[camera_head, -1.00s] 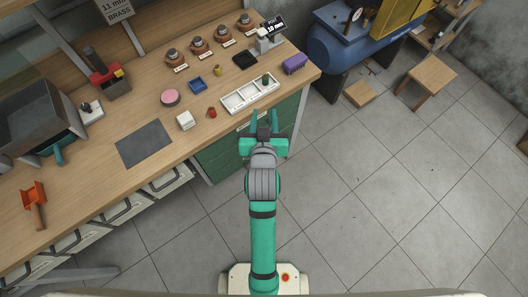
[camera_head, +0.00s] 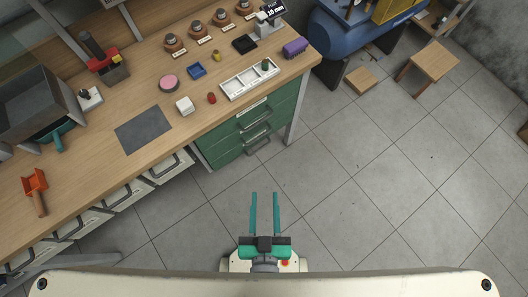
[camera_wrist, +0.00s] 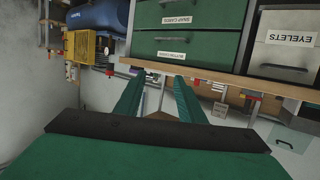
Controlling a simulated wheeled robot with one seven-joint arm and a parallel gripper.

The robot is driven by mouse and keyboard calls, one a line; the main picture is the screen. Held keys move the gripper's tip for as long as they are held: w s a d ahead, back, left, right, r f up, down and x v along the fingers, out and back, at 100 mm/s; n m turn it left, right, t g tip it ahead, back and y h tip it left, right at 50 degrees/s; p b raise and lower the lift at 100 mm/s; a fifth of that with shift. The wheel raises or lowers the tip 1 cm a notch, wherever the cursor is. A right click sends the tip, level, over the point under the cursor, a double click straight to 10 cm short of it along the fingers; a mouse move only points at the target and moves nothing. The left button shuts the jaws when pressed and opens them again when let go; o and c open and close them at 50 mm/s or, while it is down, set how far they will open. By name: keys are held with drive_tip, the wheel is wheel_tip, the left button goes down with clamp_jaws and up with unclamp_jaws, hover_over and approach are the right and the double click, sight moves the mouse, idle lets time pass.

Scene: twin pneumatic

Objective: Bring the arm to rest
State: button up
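My gripper (camera_head: 264,213) is near the bottom of the head view, drawn in close to my base and over the tiled floor. Its two green fingers stand apart with nothing between them. In the wrist view the same open fingers (camera_wrist: 158,98) point toward the front of the bench, with empty space between them. The gripper is clear of the workbench (camera_head: 75,190) and touches nothing that I can see.
Green drawers (camera_head: 240,135) stand under the bench's right end. On top are a white compartment tray (camera_head: 234,92), a grey mat (camera_head: 143,130) and a purple block (camera_head: 295,47). A blue tank (camera_head: 338,38) and a wooden stool (camera_head: 432,62) stand right.

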drive_tip(key=shift+r+v, duration=0.25)
drive_tip(key=shift+v, duration=1.25)
drive_tip(key=shift+a, duration=0.1)
